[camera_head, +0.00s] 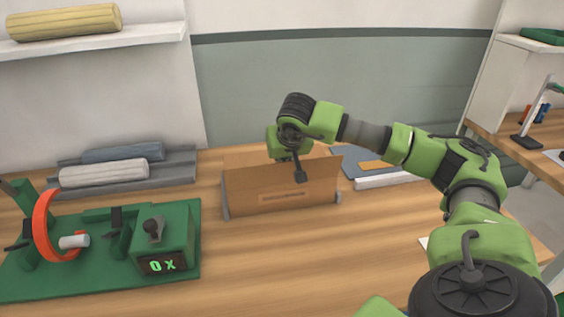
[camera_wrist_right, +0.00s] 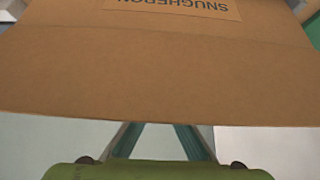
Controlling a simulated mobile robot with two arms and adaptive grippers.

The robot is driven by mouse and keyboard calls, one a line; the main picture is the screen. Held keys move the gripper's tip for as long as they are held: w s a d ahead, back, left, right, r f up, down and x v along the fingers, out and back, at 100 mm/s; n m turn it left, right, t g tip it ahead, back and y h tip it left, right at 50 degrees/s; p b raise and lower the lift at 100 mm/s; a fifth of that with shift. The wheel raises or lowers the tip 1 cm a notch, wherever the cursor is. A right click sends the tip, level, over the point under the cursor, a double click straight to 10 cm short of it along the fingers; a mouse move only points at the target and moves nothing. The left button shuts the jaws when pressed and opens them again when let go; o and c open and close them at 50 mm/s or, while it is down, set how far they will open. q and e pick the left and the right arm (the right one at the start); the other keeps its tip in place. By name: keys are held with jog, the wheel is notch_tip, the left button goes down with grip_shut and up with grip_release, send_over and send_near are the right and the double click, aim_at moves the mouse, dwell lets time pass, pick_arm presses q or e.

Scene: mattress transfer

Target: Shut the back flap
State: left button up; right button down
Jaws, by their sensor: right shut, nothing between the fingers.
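The open brown cardboard box (camera_head: 283,197) stands on the wooden table in the head view, with a label on its front face. A strip of cardboard, apparently the back flap (camera_head: 239,159), shows behind its front panel. My right gripper (camera_head: 300,176) is shut and points down over the box, with its tip in front of the cardboard. In the right wrist view, a broad cardboard panel (camera_wrist_right: 160,75) with printed letters fills the upper part. Its edge hides my fingertips, so I cannot tell whether they touch it. My left gripper is not in view.
A green fixture (camera_head: 190,277) with a red ring and a display stands to the left. Grey and white rolls (camera_head: 104,173) lie on a rack behind it. A grey-blue tray (camera_head: 350,163) and a white bar (camera_head: 389,180) lie right of the box. The front of the table is clear.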

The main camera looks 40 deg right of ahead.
jog(key=shift+w+d, duration=0.15)
dwell(0.5)
jog(key=shift+w+d+r, duration=0.1)
jog(key=shift+w+d, duration=0.05)
jog(key=v, duration=1.2)
jog(key=shift+a, duration=0.2)
